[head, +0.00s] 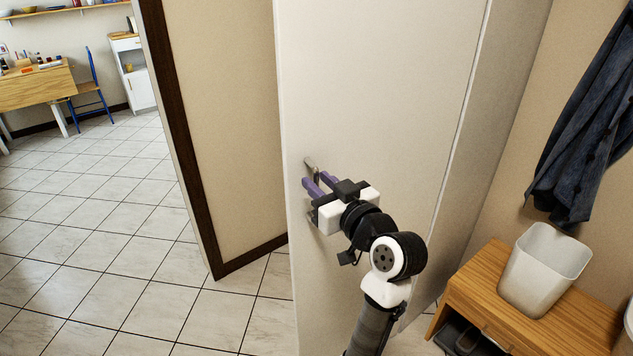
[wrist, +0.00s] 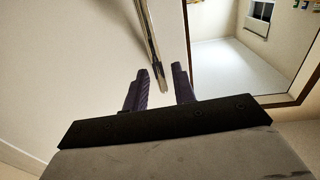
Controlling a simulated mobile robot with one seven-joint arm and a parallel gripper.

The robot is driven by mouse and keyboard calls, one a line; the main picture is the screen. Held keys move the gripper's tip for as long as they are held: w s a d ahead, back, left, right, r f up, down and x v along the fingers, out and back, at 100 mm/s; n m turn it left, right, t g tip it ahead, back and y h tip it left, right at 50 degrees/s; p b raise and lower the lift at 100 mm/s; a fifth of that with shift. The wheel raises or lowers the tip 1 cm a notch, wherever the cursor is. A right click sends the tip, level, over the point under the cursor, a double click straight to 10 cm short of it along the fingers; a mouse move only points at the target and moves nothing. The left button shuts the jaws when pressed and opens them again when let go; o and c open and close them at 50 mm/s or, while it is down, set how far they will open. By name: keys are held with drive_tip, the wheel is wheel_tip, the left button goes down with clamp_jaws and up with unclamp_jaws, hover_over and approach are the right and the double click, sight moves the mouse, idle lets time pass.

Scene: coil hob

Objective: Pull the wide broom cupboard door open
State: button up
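The wide broom cupboard door (head: 380,80) is a tall pale panel in the middle of the head view. I cannot tell for sure whether it is fully shut. Its slim metal handle (head: 310,165) is upright near the door's left edge. It also shows as a shiny bar in the wrist view (wrist: 150,40). My gripper (head: 317,180) is at the handle, its purple fingers pointing at the door. In the wrist view my fingers (wrist: 161,74) are apart, with the handle's end between them and gaps beside it. Part of the handle is hidden behind the fingers in the head view.
A wooden bench (head: 535,305) with a white bin (head: 545,270) on it stands right of the cupboard. A dark coat (head: 590,130) hangs above. A dark-framed wall end (head: 185,150) is at left. Tiled floor (head: 110,230) is clear at left.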

drive_tip(key=b+v, duration=0.2)
drive_tip(key=v, duration=1)
drive_tip(key=shift+s, duration=0.15)
